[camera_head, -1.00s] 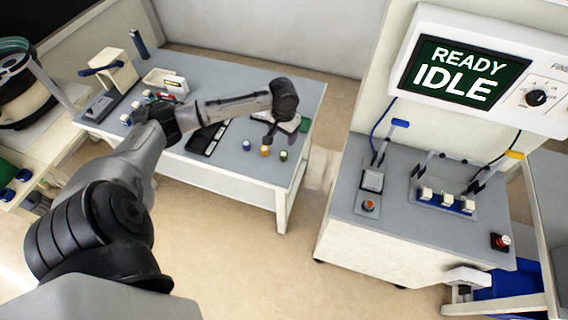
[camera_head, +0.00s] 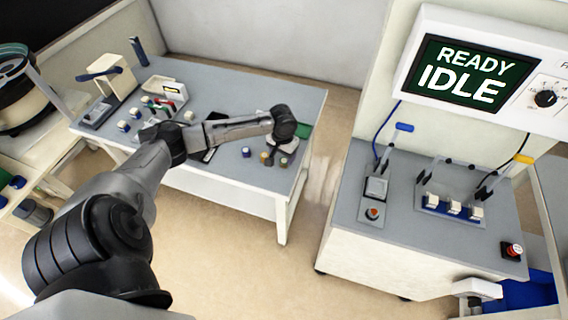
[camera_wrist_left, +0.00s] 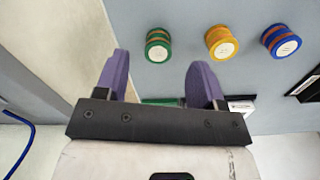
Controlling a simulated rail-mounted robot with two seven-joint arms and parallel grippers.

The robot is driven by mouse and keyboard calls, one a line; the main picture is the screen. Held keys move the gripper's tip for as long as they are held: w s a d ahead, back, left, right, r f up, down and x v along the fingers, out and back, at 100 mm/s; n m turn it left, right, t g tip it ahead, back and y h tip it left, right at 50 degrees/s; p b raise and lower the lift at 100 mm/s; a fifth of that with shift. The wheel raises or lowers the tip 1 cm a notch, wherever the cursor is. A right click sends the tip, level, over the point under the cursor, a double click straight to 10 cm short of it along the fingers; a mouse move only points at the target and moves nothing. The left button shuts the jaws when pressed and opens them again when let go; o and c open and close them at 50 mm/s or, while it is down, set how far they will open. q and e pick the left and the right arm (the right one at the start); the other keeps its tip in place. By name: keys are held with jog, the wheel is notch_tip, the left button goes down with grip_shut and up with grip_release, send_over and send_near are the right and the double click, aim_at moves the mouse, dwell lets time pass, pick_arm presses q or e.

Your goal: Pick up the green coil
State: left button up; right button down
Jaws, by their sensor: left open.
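The green coil (camera_wrist_left: 158,46) stands on the grey table top in the left wrist view, just beyond the gap between my left gripper's purple fingers. My left gripper (camera_wrist_left: 160,66) is open, with nothing between its fingers. The green coil also shows small in the head view (camera_head: 283,162), close to the left gripper (camera_head: 277,150), which is partly hidden by its own wrist. A yellow coil (camera_wrist_left: 222,42) and a blue coil (camera_wrist_left: 281,41) stand to the right of the green coil in the left wrist view. My right gripper is not in view.
The table (camera_head: 235,178) also carries several small parts and a black tray at its left and middle. A separate workstation (camera_head: 345,200) with a READY IDLE screen (camera_head: 465,72) stands to the right.

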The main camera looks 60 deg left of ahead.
aim_at(283, 161)
pick_arm(q)
notch_tip(283, 161, down, 4)
jog(key=shift+w+r+b, duration=0.1)
jog(key=shift+b, duration=0.55)
jog(key=shift+f, duration=0.35)
jog(key=shift+c, duration=0.2)
jog(key=shift+r, duration=0.1)
jog(key=c, duration=1)
jog(key=shift+r, duration=0.1)
